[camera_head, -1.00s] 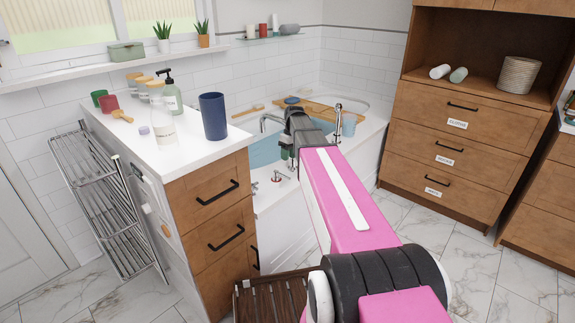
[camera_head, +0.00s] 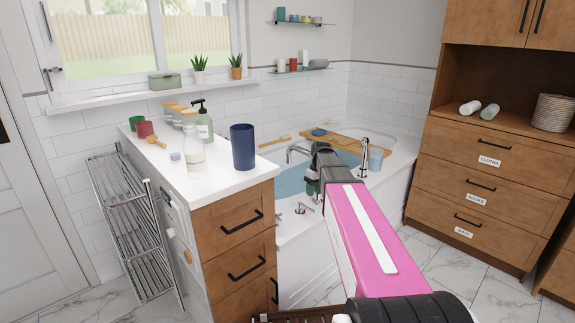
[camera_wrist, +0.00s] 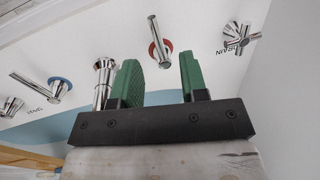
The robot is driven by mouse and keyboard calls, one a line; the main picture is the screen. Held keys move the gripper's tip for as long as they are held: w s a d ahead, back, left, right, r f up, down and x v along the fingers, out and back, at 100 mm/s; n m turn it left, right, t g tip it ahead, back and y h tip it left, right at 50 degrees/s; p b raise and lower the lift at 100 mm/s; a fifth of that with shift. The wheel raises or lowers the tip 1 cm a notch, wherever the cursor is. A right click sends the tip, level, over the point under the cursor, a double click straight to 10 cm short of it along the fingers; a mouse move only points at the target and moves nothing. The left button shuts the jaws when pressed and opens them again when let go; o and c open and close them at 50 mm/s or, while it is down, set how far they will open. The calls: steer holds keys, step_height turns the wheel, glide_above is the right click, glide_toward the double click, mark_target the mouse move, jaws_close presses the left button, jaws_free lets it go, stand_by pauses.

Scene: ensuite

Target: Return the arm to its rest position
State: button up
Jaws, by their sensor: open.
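My pink arm (camera_head: 362,240) reaches forward from the bottom of the head view toward the bathtub (camera_head: 399,165). My gripper (camera_wrist: 158,76) shows in the wrist view with its two green fingers apart and nothing between them. The fingers point toward the tub's chrome fittings, including a tap handle with a red ring (camera_wrist: 160,48) that appears between them in the picture. In the head view the gripper is mostly hidden behind the dark end of my arm, with a little green showing beside the tub.
A white-topped wooden cabinet (camera_head: 262,172) stands left of my arm, carrying a dark blue cup (camera_head: 243,147) and several bottles. A chrome rack (camera_head: 132,225) is at its left. A wooden drawer unit (camera_head: 480,180) stands right. Marble floor (camera_head: 440,270) is clear between tub and drawers.

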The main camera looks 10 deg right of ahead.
steer(key=s+a+f+m, duration=0.1)
steer(key=s+f+m, duration=0.1)
steer(key=s+f, duration=0.2)
steer(key=s+a+f+m+h, duration=0.1)
steer(key=s+f, duration=0.3)
steer(key=s, duration=0.6)
steer(key=s+a+f+m+t, duration=0.1)
steer(key=s+f+m, duration=0.2)
steer(key=s+f, duration=0.2)
steer(key=s, duration=0.2)
steer(key=shift+s+a+m+h, duration=0.25)
steer(key=shift+s+m+h, duration=0.05)
steer(key=shift+s, duration=0.05)
